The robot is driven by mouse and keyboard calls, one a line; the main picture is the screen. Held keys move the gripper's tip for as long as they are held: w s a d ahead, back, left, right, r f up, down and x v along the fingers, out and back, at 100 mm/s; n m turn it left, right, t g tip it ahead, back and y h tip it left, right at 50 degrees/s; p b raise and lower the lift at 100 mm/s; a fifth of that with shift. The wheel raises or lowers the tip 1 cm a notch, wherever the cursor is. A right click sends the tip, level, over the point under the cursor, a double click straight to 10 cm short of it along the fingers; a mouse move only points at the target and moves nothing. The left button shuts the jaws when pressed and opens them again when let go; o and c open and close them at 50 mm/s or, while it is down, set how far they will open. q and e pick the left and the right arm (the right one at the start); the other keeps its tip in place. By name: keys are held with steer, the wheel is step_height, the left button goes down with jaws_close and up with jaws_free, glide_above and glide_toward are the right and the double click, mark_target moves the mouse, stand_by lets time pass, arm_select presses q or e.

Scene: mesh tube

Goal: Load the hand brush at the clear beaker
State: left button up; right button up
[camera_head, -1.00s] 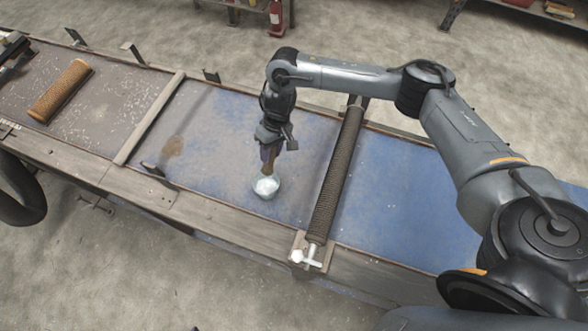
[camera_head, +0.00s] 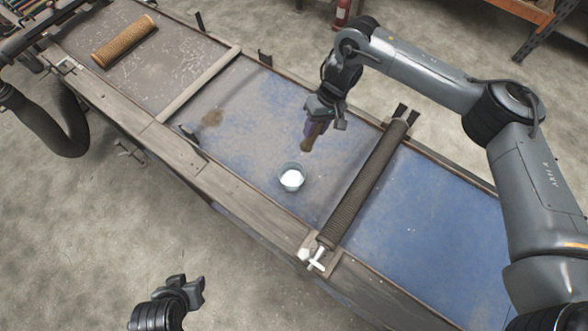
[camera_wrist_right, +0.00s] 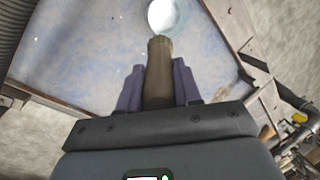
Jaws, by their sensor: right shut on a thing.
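My right gripper (camera_head: 317,124) is shut on the hand brush (camera_head: 307,142), a brown, stubby piece that points down from the jaws. In the right wrist view the brush (camera_wrist_right: 158,72) sits between the two purple fingers (camera_wrist_right: 158,88). The clear beaker (camera_head: 291,178), with a bright white inside, stands on the blue bench top, below and slightly left of the brush in the head view. It also shows in the right wrist view (camera_wrist_right: 168,14), just past the brush's end. The brush appears outside the beaker. My left gripper (camera_head: 188,290) is low in the head view, away from the bench; its jaw opening is unclear.
A dark ribbed roller (camera_head: 368,185) crosses the bench right of the beaker. A tan mesh tube (camera_head: 124,41) lies at the far left, beyond a wooden crossbar (camera_head: 200,83). Small brackets stand along the edges. The blue surface around the beaker is mostly clear.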

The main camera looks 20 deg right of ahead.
mark_target(315, 135)
steer(key=shift+f, duration=0.15)
steer(key=shift+f+b, duration=0.35)
steer(key=shift+f, duration=0.8)
steer(key=shift+f+b, duration=0.3)
steer(key=shift+f, duration=0.95)
steer(key=shift+r, duration=0.1)
stand_by(0.4)
steer(key=shift+r+p, duration=0.45)
steer(key=shift+p, duration=0.2)
step_height(315, 135, up, 3)
steer(key=p, duration=0.3)
steer(key=shift+p, duration=0.4)
